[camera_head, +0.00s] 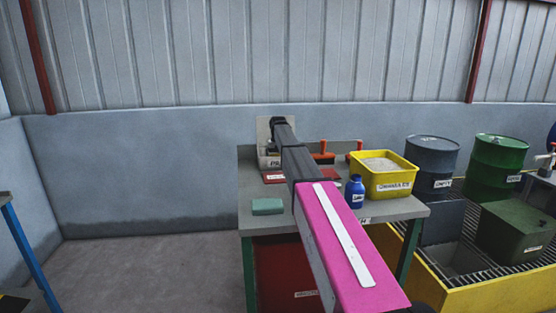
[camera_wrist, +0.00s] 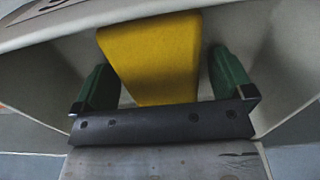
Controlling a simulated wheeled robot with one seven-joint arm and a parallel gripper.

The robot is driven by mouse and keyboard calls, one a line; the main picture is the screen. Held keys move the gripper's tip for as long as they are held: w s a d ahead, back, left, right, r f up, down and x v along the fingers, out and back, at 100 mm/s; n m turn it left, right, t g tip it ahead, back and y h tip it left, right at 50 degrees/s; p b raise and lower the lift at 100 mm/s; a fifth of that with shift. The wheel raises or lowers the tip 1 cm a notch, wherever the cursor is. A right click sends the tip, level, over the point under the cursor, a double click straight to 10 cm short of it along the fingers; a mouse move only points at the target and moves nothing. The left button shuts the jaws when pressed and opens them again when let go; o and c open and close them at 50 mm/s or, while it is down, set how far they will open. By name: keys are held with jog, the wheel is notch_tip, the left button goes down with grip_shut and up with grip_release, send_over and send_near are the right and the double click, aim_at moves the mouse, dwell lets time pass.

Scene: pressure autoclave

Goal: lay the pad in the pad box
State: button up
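A yellow pad (camera_wrist: 155,60) shows in the wrist view inside the pale pad box (camera_wrist: 285,75), between the two green fingers of my gripper (camera_wrist: 165,88). The fingers are apart, with a gap on each side of the pad. The pad looks skewed to the fingers; I cannot tell whether it rests on the box floor. In the head view the pad box (camera_head: 263,132) stands at the back left of the workbench, its label partly hidden by my arm. The pad and my fingers are hidden in that view.
The grey workbench (camera_head: 400,208) holds a teal block (camera_head: 267,206), a blue bottle (camera_head: 355,192), a yellow bin (camera_head: 382,178) and red-orange items (camera_head: 323,157) behind my arm. Drums (camera_head: 497,165) stand at right. The wall is close behind the bench.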

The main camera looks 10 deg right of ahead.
notch_tip(320, 180, up, 12)
jog(key=shift+r, duration=0.15)
dwell(0.5)
